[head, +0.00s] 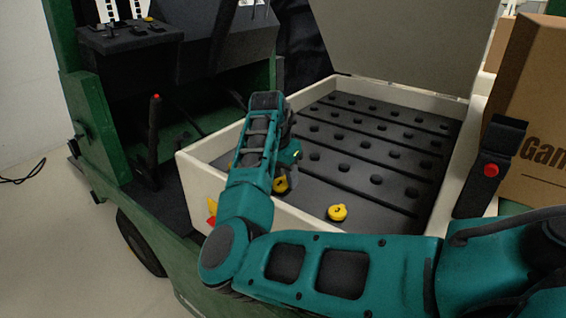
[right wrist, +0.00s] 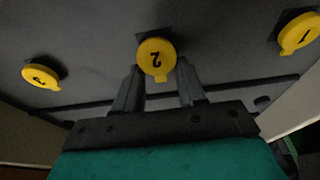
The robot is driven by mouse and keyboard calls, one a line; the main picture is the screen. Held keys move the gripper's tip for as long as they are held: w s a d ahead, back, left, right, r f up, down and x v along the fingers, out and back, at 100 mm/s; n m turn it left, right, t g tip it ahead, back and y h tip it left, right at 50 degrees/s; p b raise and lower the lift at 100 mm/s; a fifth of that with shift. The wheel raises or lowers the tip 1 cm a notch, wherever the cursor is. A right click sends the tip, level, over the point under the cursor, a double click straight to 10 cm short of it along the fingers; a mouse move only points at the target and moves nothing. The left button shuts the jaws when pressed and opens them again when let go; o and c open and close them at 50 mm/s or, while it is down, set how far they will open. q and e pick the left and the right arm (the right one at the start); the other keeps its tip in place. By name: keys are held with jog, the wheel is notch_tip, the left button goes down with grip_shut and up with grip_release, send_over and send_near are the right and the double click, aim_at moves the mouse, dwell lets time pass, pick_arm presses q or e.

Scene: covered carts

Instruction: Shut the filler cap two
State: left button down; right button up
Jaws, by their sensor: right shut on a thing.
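In the right wrist view, the yellow filler cap two (right wrist: 157,58) is in the middle, its number upside down. The fingers of my right gripper (right wrist: 160,78) stand on either side of it and are shut on it. A dark square shows behind the cap; I cannot tell how far the cap is tilted. In the head view, my right gripper (head: 284,172) reaches down into the open white-walled box. My arm hides its fingers, and a yellow cap (head: 281,183) shows just below. My left gripper is not in view.
Cap one (right wrist: 298,33) is at right and another yellow cap (right wrist: 42,75) at left in the right wrist view. One yellow cap (head: 337,212) lies clear near the box's front. The raised lid (head: 395,45) stands behind; a cardboard box (head: 530,110) is at right.

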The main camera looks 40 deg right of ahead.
jog(key=p, duration=0.1)
jog(key=y+p, duration=0.1)
jog(key=p, duration=0.1)
jog(key=shift+d+y, duration=0.3)
jog(key=shift+w+f+g+y+p, duration=0.1)
jog(key=shift+f+g+y+p, duration=0.25)
jog(key=shift+p, duration=0.55)
jog(key=shift+f+y, duration=0.15)
jog(key=shift+y, duration=0.1)
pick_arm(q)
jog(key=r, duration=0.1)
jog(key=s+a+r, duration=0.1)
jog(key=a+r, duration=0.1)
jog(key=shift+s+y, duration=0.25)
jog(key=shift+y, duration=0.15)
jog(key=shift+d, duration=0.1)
pick_arm(e)
jog(key=o, duration=1)
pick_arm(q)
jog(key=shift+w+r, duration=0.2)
